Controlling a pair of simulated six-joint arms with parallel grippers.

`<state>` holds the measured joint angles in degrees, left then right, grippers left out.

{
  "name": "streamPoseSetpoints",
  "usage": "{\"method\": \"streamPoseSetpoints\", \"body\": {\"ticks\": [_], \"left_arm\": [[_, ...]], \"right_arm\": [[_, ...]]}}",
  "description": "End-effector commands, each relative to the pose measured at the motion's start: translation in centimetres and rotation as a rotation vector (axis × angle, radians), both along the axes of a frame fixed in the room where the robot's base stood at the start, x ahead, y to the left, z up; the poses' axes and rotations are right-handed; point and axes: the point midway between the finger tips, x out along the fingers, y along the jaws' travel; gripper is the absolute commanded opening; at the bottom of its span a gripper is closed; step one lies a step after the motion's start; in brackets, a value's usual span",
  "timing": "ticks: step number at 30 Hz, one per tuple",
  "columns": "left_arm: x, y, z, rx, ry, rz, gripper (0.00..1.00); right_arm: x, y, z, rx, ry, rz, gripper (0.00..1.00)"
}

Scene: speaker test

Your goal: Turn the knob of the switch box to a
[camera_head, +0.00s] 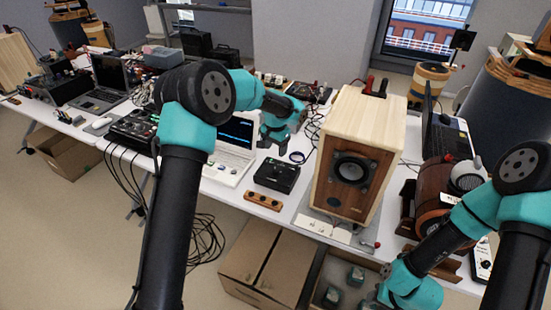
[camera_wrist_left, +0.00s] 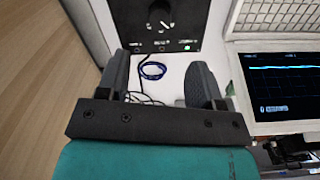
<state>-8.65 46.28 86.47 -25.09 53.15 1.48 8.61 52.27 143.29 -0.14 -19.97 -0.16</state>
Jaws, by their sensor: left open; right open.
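The switch box is a small black box (camera_head: 277,176) on the white table, between the white laptop and the wooden speaker. In the left wrist view its black panel (camera_wrist_left: 183,40) shows at the top, with a round dark knob (camera_wrist_left: 159,14) and small white marks. I cannot read the knob's setting. My left gripper (camera_head: 269,143) is open and empty, above and behind the box in the head view. In the left wrist view its fingers (camera_wrist_left: 160,82) are apart, with the box beyond them. My right gripper (camera_head: 382,298) is low at the bottom right, mostly hidden by its wrist.
The wooden speaker (camera_head: 350,168) stands close to the right of the box. The white laptop (camera_head: 232,148) is to the left. A wooden strip with holes (camera_head: 263,200) lies at the table's front edge. Cables (camera_head: 312,135) lie behind. Cardboard boxes (camera_head: 268,262) stand below.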

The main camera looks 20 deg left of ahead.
Motion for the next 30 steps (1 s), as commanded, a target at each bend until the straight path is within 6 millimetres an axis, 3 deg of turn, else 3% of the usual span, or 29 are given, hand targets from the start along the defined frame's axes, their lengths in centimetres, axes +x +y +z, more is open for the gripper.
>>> {"method": "streamPoseSetpoints", "body": {"ticks": [6,13,25,30], "left_arm": [[0.0,-0.1,4.1,-0.001,-0.003,0.001,0.6],[0.0,0.0,5.9,0.0,-0.001,0.0,0.6],[-0.2,0.2,5.7,-0.004,0.004,0.003,0.6],[-2.1,1.7,2.4,-0.04,0.04,0.029,0.6]], "right_arm": [[0.0,0.0,0.0,0.0,0.0,0.0,0.43],[0.0,0.0,0.0,0.0,0.0,0.0,0.43],[0.0,0.0,0.0,0.0,0.0,0.0,0.43],[0.0,0.0,0.0,0.0,0.0,0.0,0.43]]}}
